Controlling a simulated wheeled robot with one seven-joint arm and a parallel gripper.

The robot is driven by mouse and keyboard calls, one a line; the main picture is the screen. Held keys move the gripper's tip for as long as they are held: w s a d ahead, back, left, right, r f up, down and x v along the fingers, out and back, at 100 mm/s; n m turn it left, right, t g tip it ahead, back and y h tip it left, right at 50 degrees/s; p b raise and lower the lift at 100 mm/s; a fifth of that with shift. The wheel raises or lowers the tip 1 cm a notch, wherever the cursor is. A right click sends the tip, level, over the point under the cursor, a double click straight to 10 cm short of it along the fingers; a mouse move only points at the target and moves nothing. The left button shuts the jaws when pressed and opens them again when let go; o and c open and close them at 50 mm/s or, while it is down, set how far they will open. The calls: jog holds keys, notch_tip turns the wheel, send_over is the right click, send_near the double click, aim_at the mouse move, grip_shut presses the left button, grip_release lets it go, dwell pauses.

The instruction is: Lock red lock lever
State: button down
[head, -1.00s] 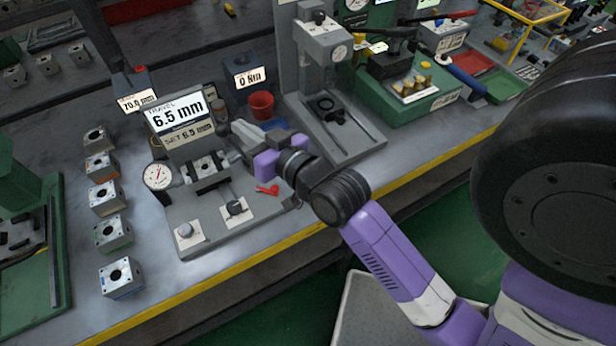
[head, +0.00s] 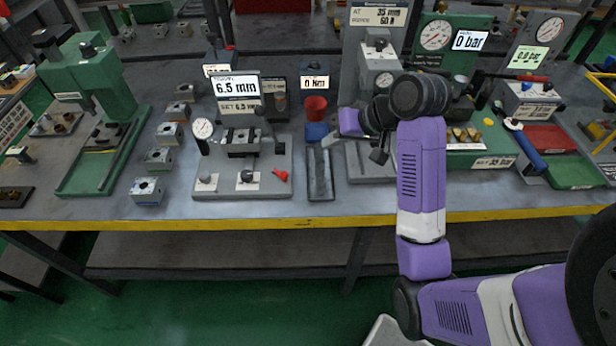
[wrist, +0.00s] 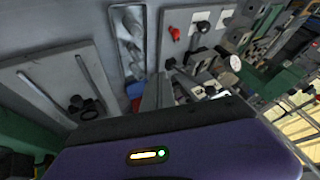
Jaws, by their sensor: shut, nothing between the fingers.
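The red lock lever (head: 281,175) sits at the right end of the grey fixture plate (head: 215,167), beside a black knob on a white label (head: 247,177). It also shows in the wrist view (wrist: 175,33), near the top. The fixture holds a clamped block (head: 241,145) and a dial gauge (head: 203,129); its displays read 6.5 mm and SET 6.5 mm. My gripper (head: 380,156) is shut and empty, right of the lever and clear of it. Its fingers are mostly hidden by my arm, and the wrist view shows mainly its purple housing (wrist: 175,150).
A grey tray with tools (head: 319,178) lies just right of the fixture, with a blue item (head: 316,131) and a red cup (head: 316,107) behind. A press stand (head: 370,176) is close to my gripper. Several valve blocks (head: 159,159) line up on the left. The yellow bench edge (head: 200,224) runs in front.

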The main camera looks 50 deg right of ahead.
jog(key=shift+s+a+f+g+y, duration=0.45)
jog(key=shift+s+a+f, duration=0.2)
jog(key=shift+s+a, duration=0.2)
jog(key=x, duration=0.9)
jog(key=shift+f, duration=0.25)
jog(key=w+a, duration=0.1)
jog(key=w+a+f, duration=0.1)
jog(key=shift+w, duration=0.25)
jog(key=shift+w+a+f, duration=0.1)
jog(key=shift+w+a, duration=0.25)
jog(key=shift+w, duration=0.05)
